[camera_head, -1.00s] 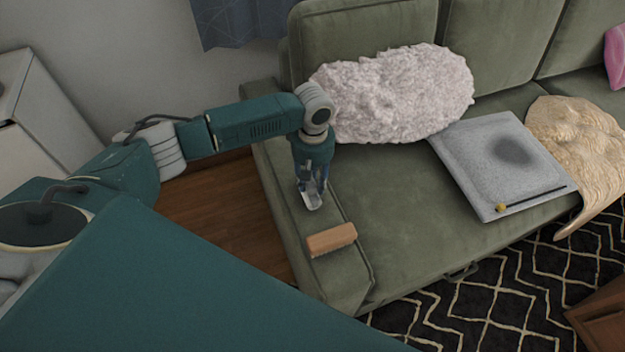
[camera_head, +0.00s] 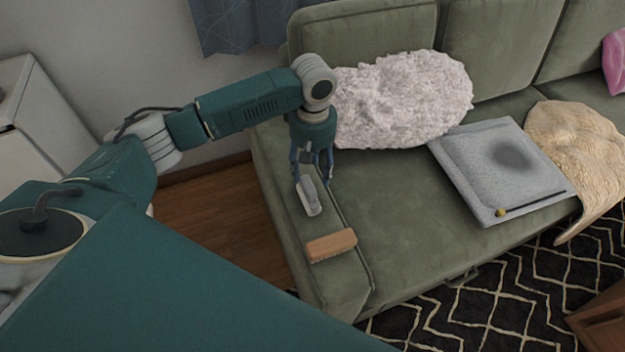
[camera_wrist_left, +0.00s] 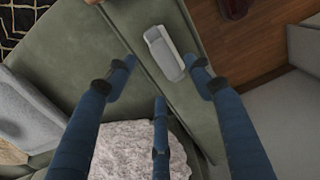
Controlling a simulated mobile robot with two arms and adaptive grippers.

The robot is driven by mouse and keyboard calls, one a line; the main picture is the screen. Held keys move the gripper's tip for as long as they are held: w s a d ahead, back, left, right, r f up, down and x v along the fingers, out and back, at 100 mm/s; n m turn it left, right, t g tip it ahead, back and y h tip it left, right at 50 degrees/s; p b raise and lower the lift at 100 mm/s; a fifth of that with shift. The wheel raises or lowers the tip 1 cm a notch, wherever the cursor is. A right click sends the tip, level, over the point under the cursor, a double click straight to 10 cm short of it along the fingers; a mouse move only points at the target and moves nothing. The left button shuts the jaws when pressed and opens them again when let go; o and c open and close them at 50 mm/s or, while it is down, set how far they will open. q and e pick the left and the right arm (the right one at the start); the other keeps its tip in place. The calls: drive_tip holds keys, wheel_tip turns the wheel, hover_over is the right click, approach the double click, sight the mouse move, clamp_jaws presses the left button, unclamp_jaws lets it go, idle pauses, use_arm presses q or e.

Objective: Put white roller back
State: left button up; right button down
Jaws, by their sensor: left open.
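In the left wrist view the white roller (camera_wrist_left: 163,53) shows as a pale grey-white piece lying on the green armrest, near the tip of the right-hand finger and apart from the left-hand finger. My left gripper (camera_head: 316,182) hangs above the armrest with its blue fingers spread. Its open fingers also fill the left wrist view (camera_wrist_left: 160,80), with nothing between them held. My right gripper is out of view.
A wooden brush (camera_head: 331,245) lies on the armrest's front part. A patterned rug (camera_head: 480,295) covers the floor in front.

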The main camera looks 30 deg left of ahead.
use_arm(q)
drive_tip(key=shift+r, duration=2.05)
